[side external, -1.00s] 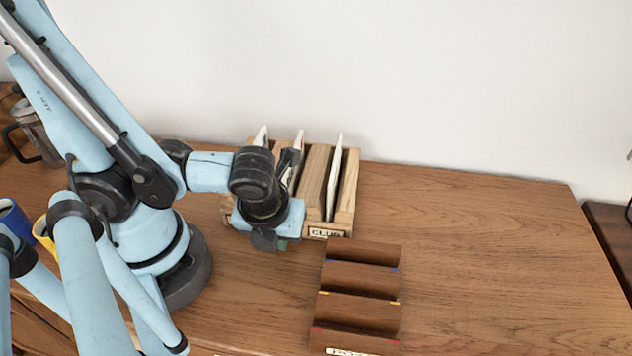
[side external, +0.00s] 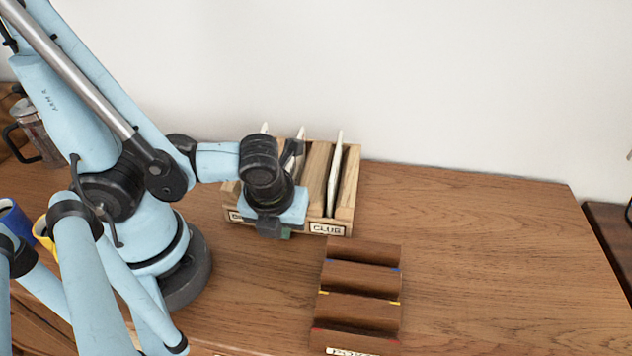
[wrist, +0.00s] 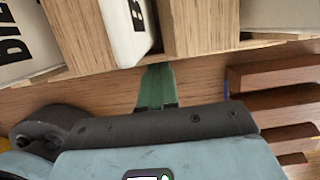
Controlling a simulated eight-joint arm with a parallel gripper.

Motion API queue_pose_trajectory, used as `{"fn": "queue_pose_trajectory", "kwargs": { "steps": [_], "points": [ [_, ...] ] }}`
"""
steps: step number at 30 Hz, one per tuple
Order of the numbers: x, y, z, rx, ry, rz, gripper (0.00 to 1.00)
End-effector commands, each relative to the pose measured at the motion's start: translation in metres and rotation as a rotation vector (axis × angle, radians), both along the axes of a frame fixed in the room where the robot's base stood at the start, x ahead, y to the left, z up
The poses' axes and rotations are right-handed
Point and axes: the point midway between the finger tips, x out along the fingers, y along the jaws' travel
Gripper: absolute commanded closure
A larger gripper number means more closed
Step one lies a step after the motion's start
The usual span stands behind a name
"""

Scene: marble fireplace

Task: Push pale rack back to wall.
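The pale wooden rack (side external: 345,215) stands upright near the white wall, with white cards in its slots and a CLUB label on its front. My gripper (side external: 285,234) is low at the rack's front, left of that label, and my wrist covers part of the rack. In the wrist view, the green fingertips (wrist: 155,88) are together with nothing between them. Their tips meet the lower front edge of the rack (wrist: 205,25) in that view; firm contact is hard to tell. Any gap behind the rack is hard to judge.
A dark brown stepped rack (side external: 360,280) stands close in front of the pale rack, to the right of my gripper. The wooden tabletop (side external: 480,240) is clear on the right. A glass press (side external: 38,135), a blue mug (side external: 15,220) and a yellow mug (side external: 42,228) are at the left.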

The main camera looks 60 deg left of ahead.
Motion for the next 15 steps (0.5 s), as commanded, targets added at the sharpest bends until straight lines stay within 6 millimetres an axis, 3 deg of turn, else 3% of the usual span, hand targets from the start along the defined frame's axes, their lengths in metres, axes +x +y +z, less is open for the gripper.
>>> {"fn": "queue_pose_trajectory", "kwargs": {
  "steps": [15],
  "points": [
    [0.014,0.014,0.0,0.002,-0.001,0.003,1.0]
  ]
}}
